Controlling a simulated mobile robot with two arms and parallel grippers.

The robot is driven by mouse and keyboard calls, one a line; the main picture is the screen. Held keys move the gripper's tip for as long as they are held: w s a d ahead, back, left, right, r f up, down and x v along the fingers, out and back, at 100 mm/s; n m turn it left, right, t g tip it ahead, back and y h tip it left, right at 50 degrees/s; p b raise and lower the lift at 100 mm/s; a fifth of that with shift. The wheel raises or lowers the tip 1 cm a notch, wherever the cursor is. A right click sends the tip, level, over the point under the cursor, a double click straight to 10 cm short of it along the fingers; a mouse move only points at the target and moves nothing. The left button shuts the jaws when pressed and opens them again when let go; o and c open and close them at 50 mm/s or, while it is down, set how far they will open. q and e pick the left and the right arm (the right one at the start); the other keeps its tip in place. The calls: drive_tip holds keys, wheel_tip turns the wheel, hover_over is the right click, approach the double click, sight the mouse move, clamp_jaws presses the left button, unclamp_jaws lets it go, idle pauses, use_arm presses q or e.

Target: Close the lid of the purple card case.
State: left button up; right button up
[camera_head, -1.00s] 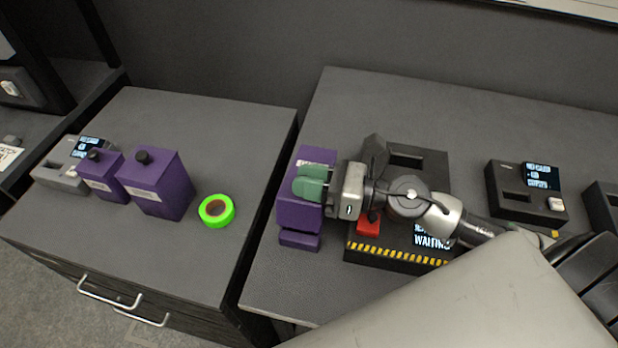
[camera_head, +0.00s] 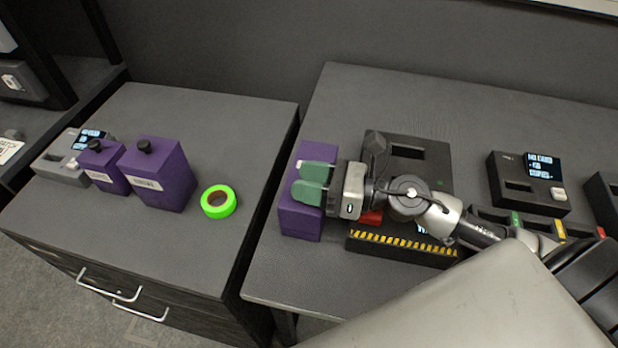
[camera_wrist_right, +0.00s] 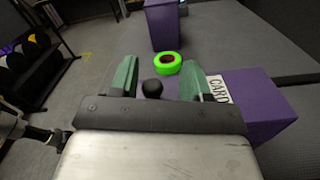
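The purple card case (camera_head: 300,222) stands at the left edge of the right-hand desk, partly hidden under my right gripper. In the wrist view its purple side (camera_wrist_right: 258,108) and a white "CARD" label show at the right. No open gap shows in its visible surfaces, but the gripper hides part of the top. My right gripper (camera_head: 313,183) is over the case with its green fingers apart. In the wrist view the fingers (camera_wrist_right: 157,82) are also apart, with a black ball-shaped knob between them, clear of both.
A black device with a striped edge (camera_head: 400,243) and red part is right of the case. Green tape (camera_head: 219,201) and two purple containers (camera_head: 160,178) with black knobs are on the left cabinet. A gap separates cabinet and desk.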

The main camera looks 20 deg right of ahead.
drive_tip(key=shift+r, duration=0.2)
wheel_tip(320, 180, up, 4)
drive_tip(key=shift+f+p, duration=0.2)
drive_tip(key=shift+p, duration=0.75)
drive_tip(key=shift+s+d+b, duration=0.2)
drive_tip(key=shift+d+b, duration=0.05)
drive_tip(key=shift+b, duration=0.05)
drive_tip(key=s+d+r+p, duration=0.2)
drive_tip(key=s+d+r, duration=0.4)
drive_tip(key=s+r, duration=0.1)
drive_tip(key=shift+s+d, duration=0.35)
drive_tip(key=shift+s, duration=0.55)
